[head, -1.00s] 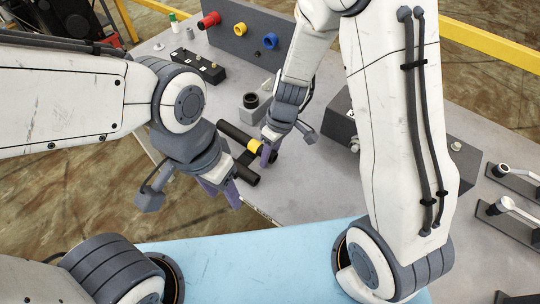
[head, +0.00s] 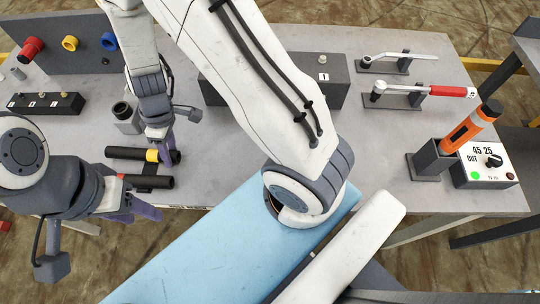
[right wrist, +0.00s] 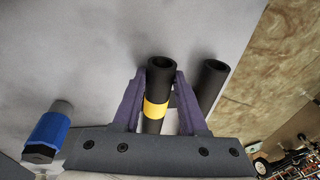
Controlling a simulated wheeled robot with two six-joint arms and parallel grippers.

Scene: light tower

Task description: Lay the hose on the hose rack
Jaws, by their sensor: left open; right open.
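Two black tubes lie side by side near the table's front edge. The back tube (head: 127,152) has a yellow band; the front tube (head: 155,182) shows a bit of red at its left. A dark piece sits between them. I cannot tell which part is hose and which is rack. My right gripper (head: 160,146) is open, its purple fingers on either side of the yellow-banded tube. In the right wrist view, the fingers (right wrist: 157,100) straddle this tube (right wrist: 160,75), with the other tube (right wrist: 209,85) to the right. My left gripper (head: 137,209) is open and empty, just in front of the front tube.
Behind stand a grey block (head: 128,126) with a black ring, a black button box (head: 45,103) and a panel (head: 80,62) with coloured sockets. To the right are two wrenches on stands (head: 395,98), an orange tool (head: 465,130) and a white dial box (head: 485,165).

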